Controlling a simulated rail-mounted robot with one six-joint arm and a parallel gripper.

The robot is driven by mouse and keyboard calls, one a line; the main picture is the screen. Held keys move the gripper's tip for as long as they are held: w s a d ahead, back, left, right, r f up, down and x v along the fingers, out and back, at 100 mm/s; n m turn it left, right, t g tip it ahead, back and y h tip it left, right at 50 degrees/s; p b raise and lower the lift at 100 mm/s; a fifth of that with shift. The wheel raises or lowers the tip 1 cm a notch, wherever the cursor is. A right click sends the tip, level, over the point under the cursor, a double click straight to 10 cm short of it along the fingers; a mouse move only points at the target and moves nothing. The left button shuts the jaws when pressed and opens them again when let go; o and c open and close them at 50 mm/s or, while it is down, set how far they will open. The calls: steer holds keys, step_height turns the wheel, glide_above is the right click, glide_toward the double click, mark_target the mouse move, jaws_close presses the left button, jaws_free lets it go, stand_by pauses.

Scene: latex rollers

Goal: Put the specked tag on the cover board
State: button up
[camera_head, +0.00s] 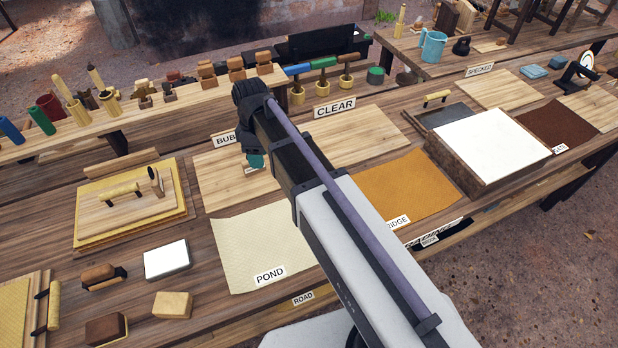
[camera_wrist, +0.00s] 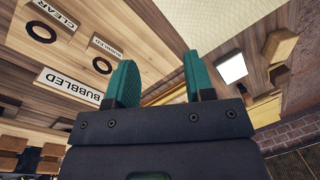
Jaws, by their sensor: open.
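I cannot tell whether this sign is the tag. No board is marked as the cover board; a framed board with a handle (camera_head: 88,231) lies at the left. My arm hides part of the bench middle.
A CLEAR sign (camera_head: 335,107) is near my gripper. The BUBBLED sign (camera_wrist: 75,86) and a black ring (camera_wrist: 103,66) show in the wrist view. A cream POND sheet (camera_head: 245,235), an orange sheet (camera_head: 415,182) and a white-topped box (camera_head: 490,145) take up the front.

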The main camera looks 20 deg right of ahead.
steer(key=s+d+m+t, duration=0.1)
steer(key=s+d+m, duration=1)
steer(key=s+m, duration=0.2)
steer(key=shift+m+t, duration=0.3)
step_height(320, 180, down, 2)
steer(key=shift+s+f+b, duration=0.1)
steer(key=shift+b, duration=0.9)
